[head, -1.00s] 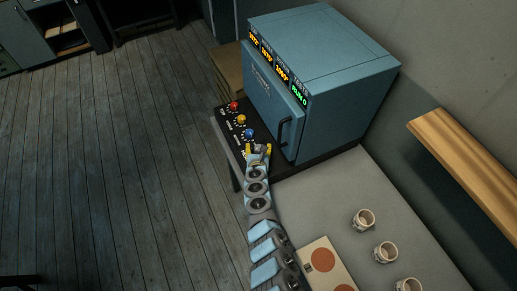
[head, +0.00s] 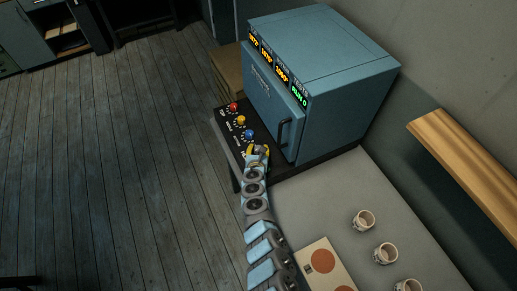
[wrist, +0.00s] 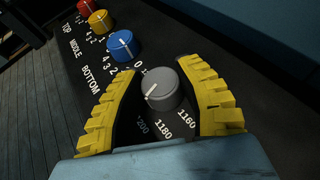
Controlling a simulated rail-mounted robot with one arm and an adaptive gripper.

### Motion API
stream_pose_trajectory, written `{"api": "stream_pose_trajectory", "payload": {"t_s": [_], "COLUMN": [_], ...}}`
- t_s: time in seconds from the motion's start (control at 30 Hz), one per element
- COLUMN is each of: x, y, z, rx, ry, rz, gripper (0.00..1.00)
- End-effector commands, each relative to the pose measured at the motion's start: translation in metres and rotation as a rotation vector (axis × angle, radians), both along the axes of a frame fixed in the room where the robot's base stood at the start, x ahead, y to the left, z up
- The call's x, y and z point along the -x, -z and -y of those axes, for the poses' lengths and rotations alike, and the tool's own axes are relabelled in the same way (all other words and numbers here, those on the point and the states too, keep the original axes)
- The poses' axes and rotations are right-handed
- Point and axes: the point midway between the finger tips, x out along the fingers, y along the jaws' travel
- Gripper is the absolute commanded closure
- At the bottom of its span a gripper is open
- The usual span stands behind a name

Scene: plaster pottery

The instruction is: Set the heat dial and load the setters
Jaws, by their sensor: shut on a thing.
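The grey heat dial (wrist: 168,92) is between my gripper's yellow fingers (wrist: 165,92) in the wrist view. The fingers are shut on its sides. The dial's white line points to the lower left, roughly toward the partly hidden 1200 mark; 1180 and 1160 also show. In the head view my gripper (head: 257,151) is at the near end of the black control panel (head: 229,128) and hides the dial. The blue kiln (head: 330,75) has its door (head: 272,105) closed. A pale board (head: 308,253) with reddish discs, possibly setters, lies on the grey table.
Blue (wrist: 123,46), yellow (wrist: 101,20) and red (wrist: 85,6) knobs sit in a row beyond the dial. Several small whitish cups (head: 363,220) stand on the table (head: 330,190). A wooden shelf (head: 470,150) juts from the right wall. The kiln display (head: 300,95) shows a green line starting with RUN.

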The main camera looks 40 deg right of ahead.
Motion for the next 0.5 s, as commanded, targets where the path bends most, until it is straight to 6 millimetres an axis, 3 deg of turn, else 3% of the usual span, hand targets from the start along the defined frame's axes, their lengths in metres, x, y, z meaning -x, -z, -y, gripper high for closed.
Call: {"api": "stream_pose_trajectory", "payload": {"t_s": [0.5], "x": [-0.0019], "y": [0.0034], "z": [-0.0017], "rx": [-0.003], "ry": [0.262], "rz": [0.001], "gripper": [1.0]}}
